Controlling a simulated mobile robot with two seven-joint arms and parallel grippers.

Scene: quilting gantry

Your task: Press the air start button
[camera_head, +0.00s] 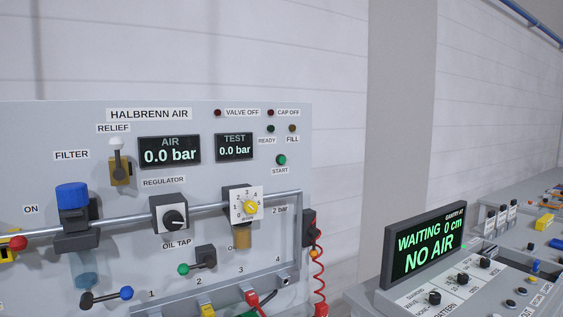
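The air start button (281,160) is a small round green button on the upper right of the grey HALBRENN AIR panel (60,125), with a START label (280,171) below it. Nothing covers it. The AIR display (169,151) reads 0.0 bar and the TEST display (234,146) reads 0.0 bar. The READY lamp (271,128) is dark green, and the VALVE OFF lamp (218,112) and CAP OFF lamp (271,112) are dark red. Neither of my grippers shows in the head view.
Below the button, a dial (247,206), a regulator knob (174,219) and a blue-capped filter (73,197) stick out along a metal pipe. A coiled red hose (319,278) hangs at the panel's right edge. A console screen (425,245) reads WAITING 0 cm, NO AIR.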

